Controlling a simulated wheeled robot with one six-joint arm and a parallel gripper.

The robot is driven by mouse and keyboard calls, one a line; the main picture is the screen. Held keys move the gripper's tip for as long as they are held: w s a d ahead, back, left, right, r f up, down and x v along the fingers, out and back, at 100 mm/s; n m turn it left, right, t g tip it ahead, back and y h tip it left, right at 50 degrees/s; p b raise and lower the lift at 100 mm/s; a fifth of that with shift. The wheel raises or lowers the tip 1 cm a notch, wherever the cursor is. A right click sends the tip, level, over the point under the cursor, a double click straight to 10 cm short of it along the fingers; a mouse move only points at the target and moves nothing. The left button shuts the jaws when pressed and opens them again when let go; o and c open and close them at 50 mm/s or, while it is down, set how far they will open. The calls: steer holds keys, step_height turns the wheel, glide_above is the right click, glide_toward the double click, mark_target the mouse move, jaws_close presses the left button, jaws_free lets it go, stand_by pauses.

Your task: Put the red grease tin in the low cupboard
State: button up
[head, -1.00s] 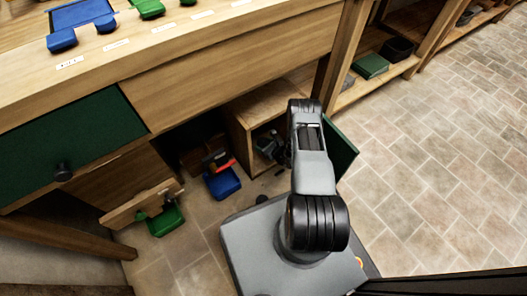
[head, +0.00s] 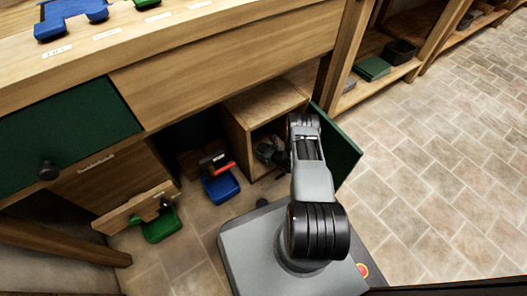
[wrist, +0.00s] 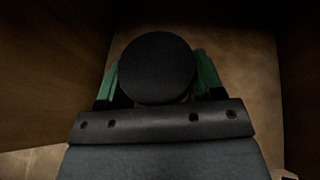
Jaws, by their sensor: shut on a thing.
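The low cupboard (head: 238,138) is a wooden box under the bench, with its green door (head: 340,146) standing open to the right. My gripper (head: 268,151) is inside its opening, small and dark in the head view. In the wrist view my gripper (wrist: 155,75) has green fingers shut on both sides of a round tin (wrist: 158,68). Only the tin's dark flat top shows; its side and any red colour are hidden. Wooden walls stand left and right of it, with a brownish floor beyond. I cannot tell whether the tin touches the cupboard floor.
The bench (head: 215,70) overhangs the cupboard. An open shelf (head: 350,97) stands to the right, with clear tiled floor (head: 440,180) beyond.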

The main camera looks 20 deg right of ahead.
steer(key=shift+f, duration=0.1)
steer(key=o, duration=1.1)
steer(key=shift+s+d+r, duration=0.1)
steer(key=shift+s+r, duration=0.15)
steer(key=shift+r, duration=0.05)
steer(key=p+v, duration=0.5)
steer(key=v, duration=0.6)
steer(key=shift+s, duration=0.15)
